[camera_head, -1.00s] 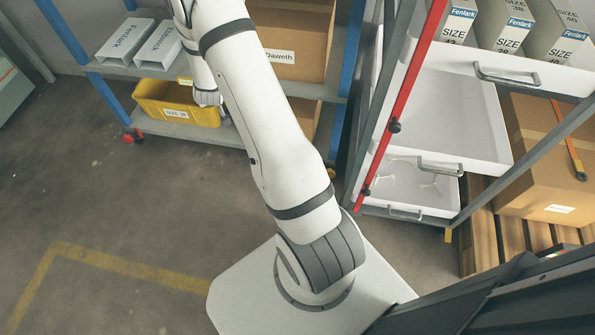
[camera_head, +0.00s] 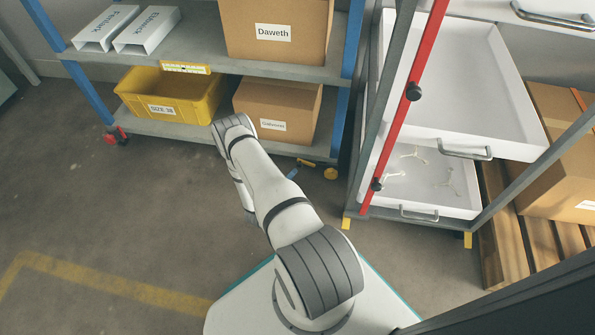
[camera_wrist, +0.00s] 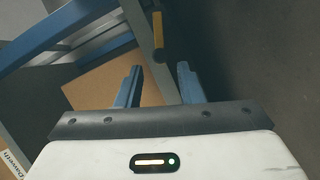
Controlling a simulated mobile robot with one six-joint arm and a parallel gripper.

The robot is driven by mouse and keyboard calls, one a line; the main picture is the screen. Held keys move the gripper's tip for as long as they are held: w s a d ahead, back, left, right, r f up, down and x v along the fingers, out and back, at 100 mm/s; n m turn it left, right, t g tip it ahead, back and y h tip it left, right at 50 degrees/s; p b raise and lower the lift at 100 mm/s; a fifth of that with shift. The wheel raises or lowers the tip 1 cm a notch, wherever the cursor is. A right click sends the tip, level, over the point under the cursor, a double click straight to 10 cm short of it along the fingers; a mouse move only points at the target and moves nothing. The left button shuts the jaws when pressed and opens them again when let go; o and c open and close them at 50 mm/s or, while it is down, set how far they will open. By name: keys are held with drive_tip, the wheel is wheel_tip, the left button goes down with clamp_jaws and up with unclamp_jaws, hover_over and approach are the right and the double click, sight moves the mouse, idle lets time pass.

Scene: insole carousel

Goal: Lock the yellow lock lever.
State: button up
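The yellow lock lever (camera_head: 306,162) shows small in the head view, low by the right front leg of the blue-legged shelf. In the wrist view, a yellow bar (camera_wrist: 158,30) with a dark rounded end, apparently this lever, lies just beyond the fingertips. My gripper (camera_wrist: 158,70) has its two blue fingers apart, with nothing between them. The lever is ahead of the fingers and does not appear to touch them. In the head view my gripper is mostly hidden behind my arm. I cannot tell the lever's lock position.
The shelf holds a yellow bin (camera_head: 180,95), a lower cardboard box (camera_head: 300,100) and an upper box (camera_head: 275,50). A rack with a red post (camera_head: 402,100) and white drawers (camera_head: 465,75) stands to the right. The floor (camera_head: 100,190) at left is clear.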

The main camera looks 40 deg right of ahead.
sight(300, 166)
drive_tip(key=b+x, duration=0.2)
drive_tip(key=x, duration=0.5)
drive_tip(key=shift+d+b, duration=0.15)
drive_tip(key=shift+b, duration=0.15)
clamp_jaws()
drive_tip(key=shift+w+a, duration=0.1)
drive_tip(key=shift+a, duration=0.45)
drive_tip(key=shift+d, duration=0.6)
